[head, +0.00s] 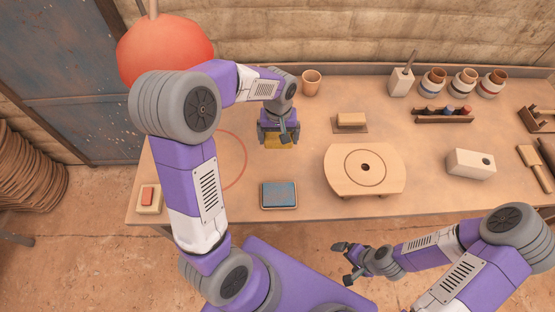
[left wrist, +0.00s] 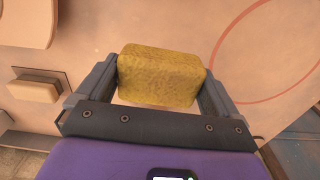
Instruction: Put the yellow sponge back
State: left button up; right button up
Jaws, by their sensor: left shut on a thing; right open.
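The yellow sponge (left wrist: 160,76) is a rough block held between the fingers of my left gripper (left wrist: 158,85) in the left wrist view. In the head view the sponge (head: 280,145) shows only partly under my left gripper (head: 279,134), over the table between the red circle and the round-plated wooden stand. I cannot tell whether the sponge touches the table. A red circle outline (head: 222,160) is drawn on the table, left of the sponge. My right gripper (head: 349,264) is open and empty in front of the table's front edge.
A blue-topped pad (head: 279,195) lies at the front edge. The wooden stand (head: 365,168) is right of the sponge. A wooden block on a flat base (head: 351,121) stands behind it. A cup (head: 311,82) and several jars (head: 462,82) stand at the back. A red ball (head: 165,47) hangs at left.

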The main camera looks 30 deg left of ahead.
aim_at(277, 158)
pick_arm(q)
jog(key=shift+a+f+n, duration=0.3)
notch_tip(277, 158, down, 9)
jog(key=b, duration=0.3)
jog(key=shift+w+f, duration=0.1)
jog(key=shift+w, duration=0.05)
jog(key=shift+f, duration=0.1)
jog(key=o, duration=0.6)
jog(key=shift+f, duration=0.1)
jog(key=shift+o, duration=0.2)
jog(key=shift+r, duration=0.3)
notch_tip(277, 158, up, 12)
jog(key=p, duration=0.3)
jog(key=shift+p, duration=0.3)
